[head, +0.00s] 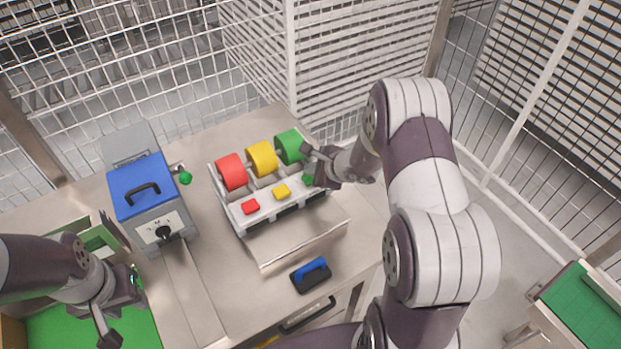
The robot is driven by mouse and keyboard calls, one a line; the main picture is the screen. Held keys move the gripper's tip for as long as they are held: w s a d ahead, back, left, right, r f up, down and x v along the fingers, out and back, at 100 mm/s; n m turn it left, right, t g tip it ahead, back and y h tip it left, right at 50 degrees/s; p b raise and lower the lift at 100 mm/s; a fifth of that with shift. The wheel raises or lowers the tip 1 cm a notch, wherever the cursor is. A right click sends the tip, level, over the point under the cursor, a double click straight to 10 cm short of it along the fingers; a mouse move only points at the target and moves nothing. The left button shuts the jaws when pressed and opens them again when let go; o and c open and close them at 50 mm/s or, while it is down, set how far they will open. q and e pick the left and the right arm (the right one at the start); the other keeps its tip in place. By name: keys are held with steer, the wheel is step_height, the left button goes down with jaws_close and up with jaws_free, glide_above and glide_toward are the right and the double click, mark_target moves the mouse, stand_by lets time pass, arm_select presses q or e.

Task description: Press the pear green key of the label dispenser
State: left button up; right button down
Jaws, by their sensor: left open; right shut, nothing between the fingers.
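The label dispenser (240,216) is a white box on the metal bench, with a red roll (231,172), a yellow roll (262,158) and a green roll (289,146). In front of the rolls are a red key (250,207), a yellow key (282,192) and a green key (307,180), the last partly hidden by my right gripper. My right gripper (312,168) is shut and empty, right at the green key; I cannot tell whether it touches it. My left gripper (122,308) is open and empty at the lower left, far from the dispenser.
A grey machine with a blue lid (143,187) and a green knob (186,178) stands left of the dispenser. A green-floored tray (95,325) is below my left gripper. Mesh fencing (180,60) stands behind.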

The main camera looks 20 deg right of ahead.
steer(key=shift+f+b, duration=0.5)
steer(key=shift+b, duration=0.15)
stand_by(0.8)
steer(key=shift+r, duration=0.1)
steer(key=shift+r+p, duration=0.5)
steer(key=shift+r, duration=0.35)
steer(key=shift+r+p, duration=1.6)
steer(key=shift+r, duration=0.95)
